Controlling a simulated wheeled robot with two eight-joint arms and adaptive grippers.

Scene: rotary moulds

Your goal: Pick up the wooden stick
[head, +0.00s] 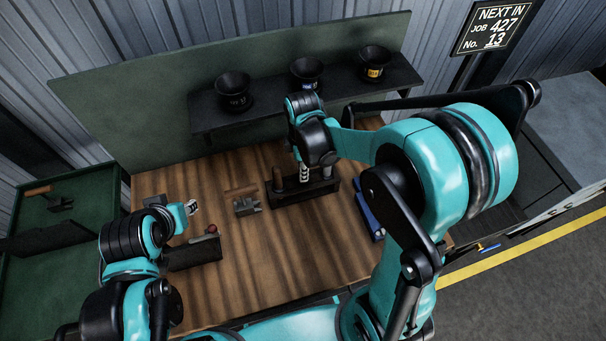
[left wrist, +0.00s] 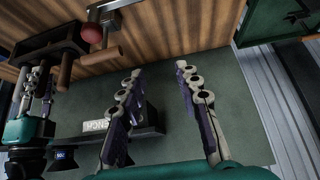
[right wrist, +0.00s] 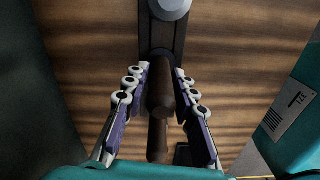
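A dark brown wooden stick (right wrist: 160,92) stands between the fingertips of my right gripper (right wrist: 161,72) in the right wrist view. The fingers are apart on either side of it, and I see no clear contact. In the head view my right gripper (head: 318,174) is low over the black holder (head: 300,194) and hides the stick between its fingers. Another brown stick (head: 277,180) stands upright in the holder, left of the gripper. It also shows in the left wrist view (left wrist: 66,70). My left gripper (left wrist: 159,70) is open and empty; it shows in the head view (head: 192,207).
A wooden-handled tool (head: 241,192) lies left of the holder. A black block (head: 192,254) with a red ball (head: 212,229) is further left. Blue items (head: 368,215) are at the right. Three black cups stand on the back shelf (head: 270,114). The bench's front middle is clear.

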